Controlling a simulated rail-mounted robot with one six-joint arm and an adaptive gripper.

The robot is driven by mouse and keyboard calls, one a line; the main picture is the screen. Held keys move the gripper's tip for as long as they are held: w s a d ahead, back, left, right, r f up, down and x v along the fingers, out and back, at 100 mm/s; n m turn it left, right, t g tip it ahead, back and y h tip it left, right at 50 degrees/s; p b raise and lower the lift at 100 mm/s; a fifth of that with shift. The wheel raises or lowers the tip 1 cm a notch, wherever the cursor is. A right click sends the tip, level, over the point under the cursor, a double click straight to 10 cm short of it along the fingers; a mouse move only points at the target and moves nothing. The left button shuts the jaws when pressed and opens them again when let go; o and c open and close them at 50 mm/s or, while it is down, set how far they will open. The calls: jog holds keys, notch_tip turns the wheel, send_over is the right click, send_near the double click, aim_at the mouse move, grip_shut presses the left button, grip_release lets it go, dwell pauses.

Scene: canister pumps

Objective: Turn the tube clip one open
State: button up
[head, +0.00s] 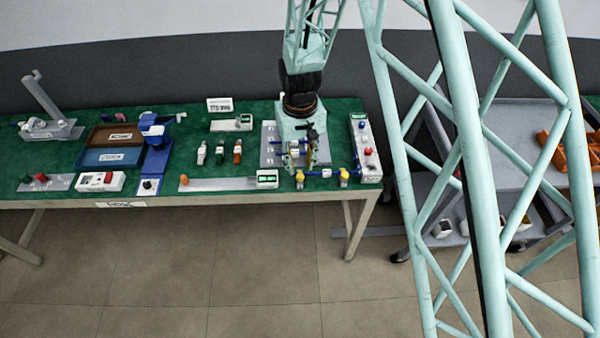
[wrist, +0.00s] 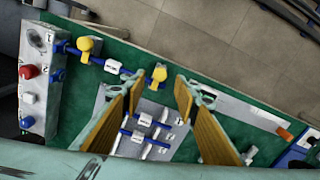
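My gripper (head: 302,155) is over the grey plate at the right end of the green bench. In the wrist view my gripper (wrist: 158,82) is open, its two tan-padded fingers apart and nothing gripped. Between and below the fingers, white clip bodies (wrist: 144,120) sit on blue tubes above the grey plate (wrist: 160,105). The numbers on the plate are too small for me to tell which clip is one. A yellow knob (wrist: 158,74) shows between the fingertips; another yellow knob (wrist: 85,44) stands further left. My gripper hides most of the clips in the head view.
A control box (head: 366,150) with a red button stands right of the plate. Small bottles (head: 219,152), a brown tray (head: 112,135) and a blue stand (head: 154,155) are to the left. A long grey strip with a display (head: 266,179) lies along the front edge.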

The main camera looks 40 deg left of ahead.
aim_at(300, 175)
jog(key=shift+f, duration=2.55)
jog(key=c, duration=0.8)
